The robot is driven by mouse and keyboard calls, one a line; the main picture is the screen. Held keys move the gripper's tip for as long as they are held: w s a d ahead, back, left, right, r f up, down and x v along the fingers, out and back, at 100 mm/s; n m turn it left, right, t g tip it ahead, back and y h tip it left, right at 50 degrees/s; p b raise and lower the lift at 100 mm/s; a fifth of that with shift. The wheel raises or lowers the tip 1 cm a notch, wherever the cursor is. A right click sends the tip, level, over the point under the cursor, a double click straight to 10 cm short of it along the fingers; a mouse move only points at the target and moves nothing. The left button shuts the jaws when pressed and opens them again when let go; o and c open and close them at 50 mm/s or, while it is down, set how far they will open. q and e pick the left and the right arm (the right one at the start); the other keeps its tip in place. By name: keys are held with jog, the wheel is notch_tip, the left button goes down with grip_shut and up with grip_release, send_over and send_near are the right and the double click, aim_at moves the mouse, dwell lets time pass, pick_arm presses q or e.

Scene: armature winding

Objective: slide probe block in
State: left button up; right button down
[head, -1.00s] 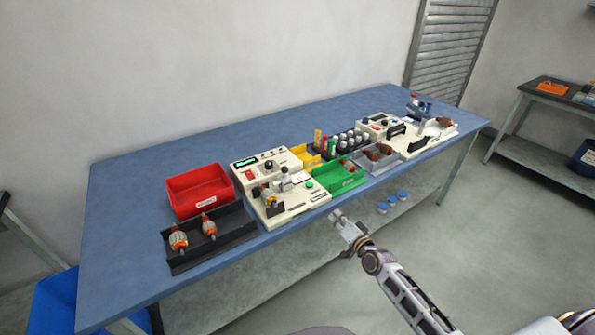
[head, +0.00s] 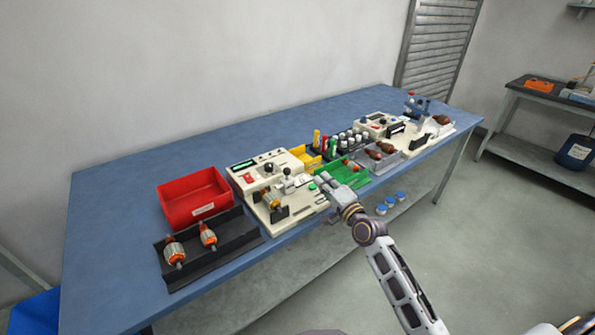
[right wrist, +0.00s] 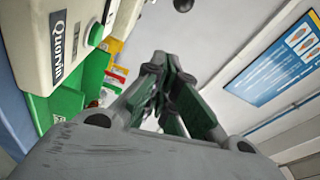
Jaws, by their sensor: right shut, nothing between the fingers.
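The cream test station (head: 268,172) stands on the blue bench. An orange-and-copper armature (head: 272,200) sits between dark supports on its front part. A small grey block with a dark knob (head: 288,184), possibly the probe block, stands just behind and right of the armature. A green button (head: 312,186) is to its right. My right gripper (head: 324,184) is shut and empty at the right end of the station, in front of the green bin, apart from the block. In the right wrist view its fingers (right wrist: 163,78) are together, near a cream housing (right wrist: 70,30). My left gripper is not in view.
A black tray (head: 240,238) with two armatures and a red bin (head: 168,212) are at left. The green bin (head: 352,181), a yellow bin (head: 304,152), a grey tray (head: 401,158) and a second cream station (head: 370,119) stand at right. The bench's back is clear.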

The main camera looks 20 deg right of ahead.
aim_at(287, 180)
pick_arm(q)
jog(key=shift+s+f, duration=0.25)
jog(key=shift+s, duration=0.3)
pick_arm(e)
jog(key=shift+r, duration=0.35)
jog(key=shift+w, duration=0.2)
jog(key=shift+x, duration=3.9)
jog(key=a, duration=0.3)
jog(key=shift+s+a+f, duration=0.1)
jog(key=shift+a+f, duration=0.25)
jog(key=shift+a, duration=0.05)
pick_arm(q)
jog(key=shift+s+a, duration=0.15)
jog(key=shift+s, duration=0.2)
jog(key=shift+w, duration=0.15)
